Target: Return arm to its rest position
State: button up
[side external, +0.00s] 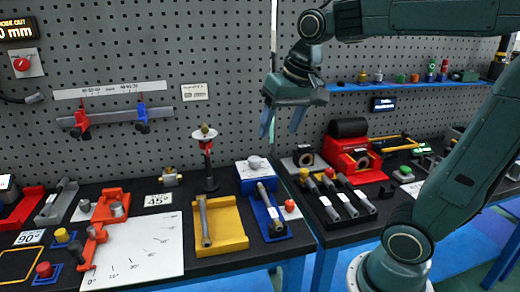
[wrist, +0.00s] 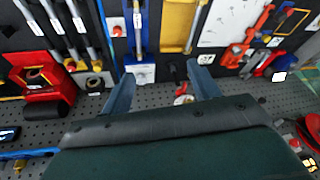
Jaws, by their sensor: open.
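My gripper (side external: 283,121) hangs in the air in front of the grey pegboard, above the bench and pointing down. Its two blue fingers are apart with nothing between them. In the wrist view my gripper (wrist: 160,88) also shows open and empty, with the bench beyond its fingertips. My arm comes in from the right side of the side external view, its upper link running along the top edge.
Below are a yellow tray (side external: 232,238) holding a grey rod, a blue fixture (side external: 277,232) and a black stand (side external: 211,184). A red machine (side external: 352,160) stands right. A blue shelf (side external: 400,86) crosses the pegboard. Air around my gripper is clear.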

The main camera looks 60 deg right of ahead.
jog(key=s+a+f+n+t, duration=0.1)
jog(key=s+a+f+n, duration=0.1)
jog(key=s, duration=0.3)
jog(key=s+a+f+n, duration=0.2)
jog(key=s+f+n, duration=0.1)
jog(key=s, duration=0.2)
jog(key=shift+s+a+n+t+y, duration=0.2)
jog(key=shift+s+n+t+y, duration=0.1)
jog(key=shift+n+t, duration=0.1)
jog(key=shift+w+r, duration=0.1)
jog(key=shift+w, duration=0.05)
dwell(0.4)
